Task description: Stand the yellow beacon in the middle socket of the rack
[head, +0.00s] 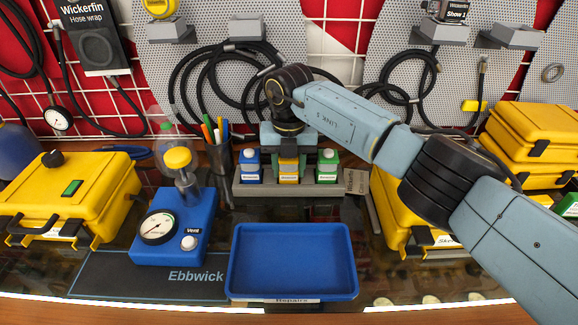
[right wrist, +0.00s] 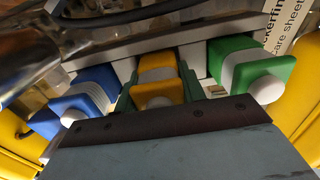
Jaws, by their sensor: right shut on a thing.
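The grey rack (head: 262,190) stands behind the blue tray. A blue beacon (head: 250,166) is in its left socket and a green beacon (head: 328,167) in its right one. The yellow beacon (head: 289,175) is upright between them at the middle socket, about level with the other two. My right gripper (head: 288,160) is above the rack, pointing down, and shut on the yellow beacon. In the right wrist view the yellow beacon (right wrist: 157,72) is between the fingers. Its base is partly hidden, so I cannot tell if it is fully seated. My left gripper is not in view.
An empty blue tray (head: 292,294) lies in front of the rack. A blue gauge unit (head: 172,243) stands on a dark mat to the left, by a pen cup (head: 219,158). Yellow cases (head: 75,190) flank both sides. Hoses hang on the back wall.

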